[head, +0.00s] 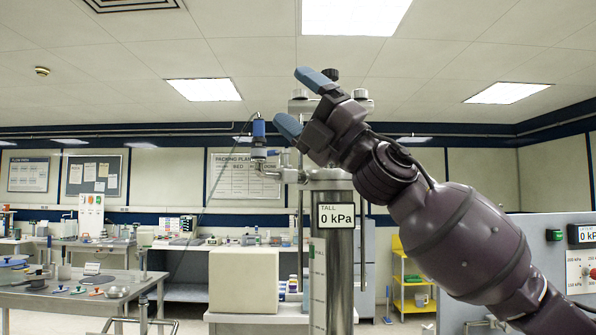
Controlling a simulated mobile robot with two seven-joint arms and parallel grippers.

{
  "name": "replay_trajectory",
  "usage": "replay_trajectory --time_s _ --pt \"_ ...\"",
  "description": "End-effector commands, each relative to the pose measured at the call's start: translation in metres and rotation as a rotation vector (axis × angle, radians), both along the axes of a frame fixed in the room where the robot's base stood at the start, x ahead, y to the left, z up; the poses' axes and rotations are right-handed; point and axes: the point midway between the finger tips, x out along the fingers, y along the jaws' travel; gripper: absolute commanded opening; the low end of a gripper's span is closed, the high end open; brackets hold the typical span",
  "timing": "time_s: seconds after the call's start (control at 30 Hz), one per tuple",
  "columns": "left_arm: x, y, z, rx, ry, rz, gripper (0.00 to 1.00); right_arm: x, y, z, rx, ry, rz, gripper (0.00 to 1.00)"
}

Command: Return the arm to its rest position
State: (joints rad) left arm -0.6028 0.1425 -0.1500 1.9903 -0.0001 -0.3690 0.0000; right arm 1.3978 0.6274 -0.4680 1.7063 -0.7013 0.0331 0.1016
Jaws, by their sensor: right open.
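My right arm comes in from the lower right and reaches up to the middle of the view. Its right gripper (300,103) has two blue-tipped fingers spread apart, open and with nothing between them. It is raised in front of the top of the tall steel column (340,262), which carries a "TALL 0 kPa" label. The gripper and wrist hide part of the column's top fittings. I cannot tell whether the gripper touches them. My left gripper is not in view.
A blue-capped sensor (259,138) with a cable stands left of the column top. A cream box (243,281) sits beside the column. A side table (75,293) with small tools is at left. A control panel (560,262) is at right. A yellow cart (412,280) stands behind.

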Motion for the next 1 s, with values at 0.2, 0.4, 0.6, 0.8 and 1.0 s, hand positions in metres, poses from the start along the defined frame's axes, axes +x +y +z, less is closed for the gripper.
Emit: replay_trajectory --time_s 0.2,0.4,0.6,0.8,1.0 --pt "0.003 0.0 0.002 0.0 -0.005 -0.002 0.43 0.052 -0.032 -0.091 0.164 0.312 0.034 0.79" --pt "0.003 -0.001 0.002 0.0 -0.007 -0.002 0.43 0.085 -0.063 -0.182 0.304 0.587 0.039 0.79" --pt "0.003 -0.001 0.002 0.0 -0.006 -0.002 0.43 0.102 -0.095 -0.281 0.437 0.847 0.029 0.79" --pt "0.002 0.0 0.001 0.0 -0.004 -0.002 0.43 0.101 -0.127 -0.382 0.569 1.089 0.008 0.79" --pt "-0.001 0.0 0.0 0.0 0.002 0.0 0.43 0.081 -0.158 -0.481 0.705 1.309 -0.022 0.79"
